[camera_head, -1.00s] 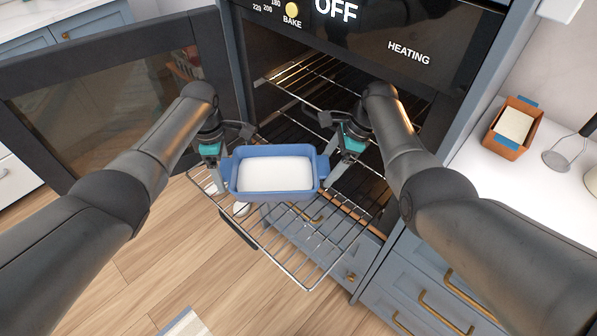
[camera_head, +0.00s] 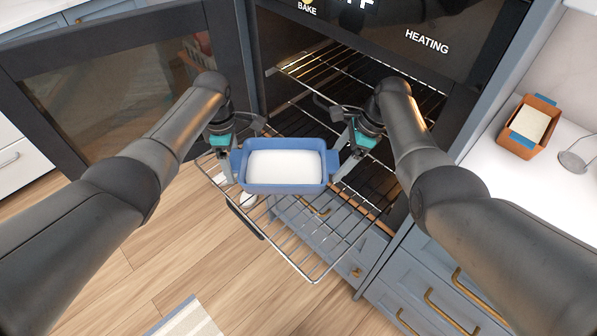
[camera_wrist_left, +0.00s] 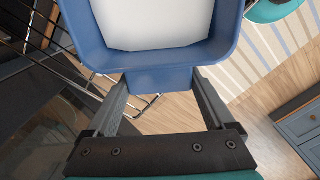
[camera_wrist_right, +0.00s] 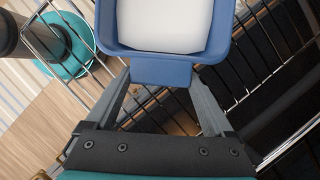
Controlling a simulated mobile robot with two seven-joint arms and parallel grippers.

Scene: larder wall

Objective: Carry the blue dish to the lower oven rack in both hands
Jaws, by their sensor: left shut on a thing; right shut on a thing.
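The blue dish (camera_head: 284,187) with a white filling is held level between my two grippers in the head view. My left gripper (camera_head: 234,160) is shut on the dish's left handle, which also shows in the left wrist view (camera_wrist_left: 158,80). My right gripper (camera_head: 338,160) is shut on its right handle, seen in the right wrist view (camera_wrist_right: 161,70). The lower oven rack (camera_head: 300,262) is pulled out of the open oven, and the dish is over it. I cannot tell the gap between dish and rack; the dish hides part of the rack.
The oven door (camera_head: 110,95) stands open at the left. An upper rack (camera_head: 335,75) is inside the oven. An orange dish (camera_head: 527,128) is on the white counter at the right. Blue drawers (camera_head: 430,290) lie below the counter.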

